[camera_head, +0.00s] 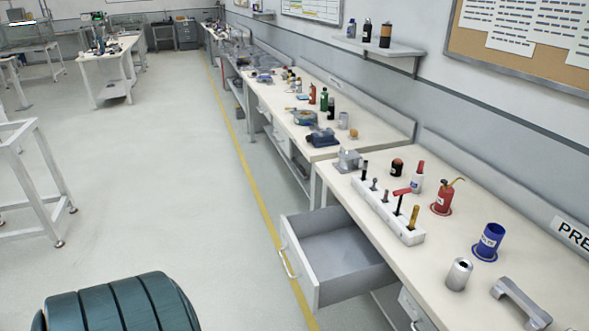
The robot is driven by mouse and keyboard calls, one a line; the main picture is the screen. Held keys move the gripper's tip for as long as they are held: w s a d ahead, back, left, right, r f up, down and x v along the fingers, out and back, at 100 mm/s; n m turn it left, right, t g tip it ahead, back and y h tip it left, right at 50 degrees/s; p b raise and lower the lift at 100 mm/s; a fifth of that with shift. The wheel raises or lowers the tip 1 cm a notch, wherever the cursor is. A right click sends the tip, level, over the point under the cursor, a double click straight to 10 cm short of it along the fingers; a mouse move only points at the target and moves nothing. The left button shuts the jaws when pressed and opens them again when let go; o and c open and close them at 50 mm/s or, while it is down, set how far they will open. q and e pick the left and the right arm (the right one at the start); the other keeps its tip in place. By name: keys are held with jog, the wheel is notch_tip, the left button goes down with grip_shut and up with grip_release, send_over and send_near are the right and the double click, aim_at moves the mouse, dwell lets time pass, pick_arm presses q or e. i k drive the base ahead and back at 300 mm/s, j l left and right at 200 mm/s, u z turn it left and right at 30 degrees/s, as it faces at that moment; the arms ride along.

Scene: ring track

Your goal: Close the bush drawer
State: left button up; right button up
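A drawer (333,247) with a grey, empty-looking inside is pulled out from under the near workbench on the right. Its pale front (298,260) faces left and carries a light curved handle (285,255). No label on the drawer can be read. Neither of my grippers is in view, so nothing of mine is seen touching the drawer.
The near workbench (433,277) holds a white tool rack (386,207), a red oil can (443,196), a blue cup (488,241) and a grey metal cylinder (459,274). Open floor (150,200) lies left of the drawer. A white frame table (30,185) stands far left.

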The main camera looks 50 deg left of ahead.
aim_at(333, 260)
jog(key=i, duration=0.35)
jog(key=i+u, duration=0.15)
jog(key=u, duration=1.7)
jog(key=k+j, duration=0.05)
jog(key=j, duration=0.05)
